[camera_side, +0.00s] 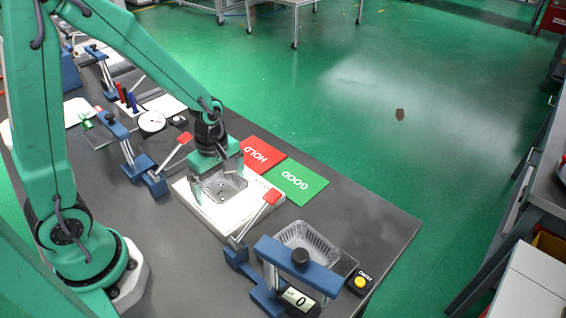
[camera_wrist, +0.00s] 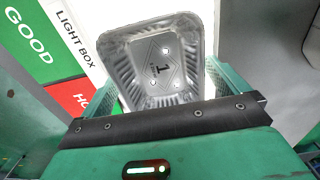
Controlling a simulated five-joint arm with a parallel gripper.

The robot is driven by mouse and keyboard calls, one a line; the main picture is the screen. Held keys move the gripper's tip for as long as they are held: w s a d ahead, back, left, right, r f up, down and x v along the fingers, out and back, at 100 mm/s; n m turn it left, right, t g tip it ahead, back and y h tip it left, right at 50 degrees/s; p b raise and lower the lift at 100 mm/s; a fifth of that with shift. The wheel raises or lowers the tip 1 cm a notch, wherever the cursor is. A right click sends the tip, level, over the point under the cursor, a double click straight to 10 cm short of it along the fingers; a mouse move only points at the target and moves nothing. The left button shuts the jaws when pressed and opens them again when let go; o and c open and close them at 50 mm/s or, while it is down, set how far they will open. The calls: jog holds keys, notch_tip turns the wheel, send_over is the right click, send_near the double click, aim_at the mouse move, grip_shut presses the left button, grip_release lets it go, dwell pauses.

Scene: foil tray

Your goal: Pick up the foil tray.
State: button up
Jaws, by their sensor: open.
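The foil tray (camera_side: 226,189) is a shallow silver tray with ribbed sides. It lies on the white light box (camera_side: 207,216). My gripper (camera_side: 217,178) is over the tray with its fingers apart. In the wrist view the foil tray (camera_wrist: 154,68) sits between the two green fingers of my gripper (camera_wrist: 163,78). The fingers flank its near part, and no firm grip shows. The tray's near edge is hidden behind the dark bar of my gripper. The tray floor carries a printed mark and several small round spots.
A red HOLD card (camera_side: 258,152) and a green GOOD card (camera_side: 296,181) lie behind the light box. A blue fixture (camera_side: 312,268) holding a second tray (camera_side: 306,238) stands at the front right. A red-handled clamp (camera_side: 262,210) is near the light box.

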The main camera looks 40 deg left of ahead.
aim_at(221, 191)
jog(key=shift+f, duration=0.2)
jog(key=shift+c, duration=0.2)
jog(key=c, duration=0.8)
jog(key=shift+r, duration=0.1)
jog(key=shift+r, duration=0.75)
notch_tip(221, 191, up, 3)
jog(key=shift+f, duration=0.15)
jog(key=s+d+r, duration=0.2)
jog(key=d, duration=0.1)
jog(key=s+d+r, duration=0.2)
jog(key=d, duration=0.1)
jog(key=s+d+r, duration=0.2)
jog(key=d+r, duration=0.1)
jog(key=d, duration=0.1)
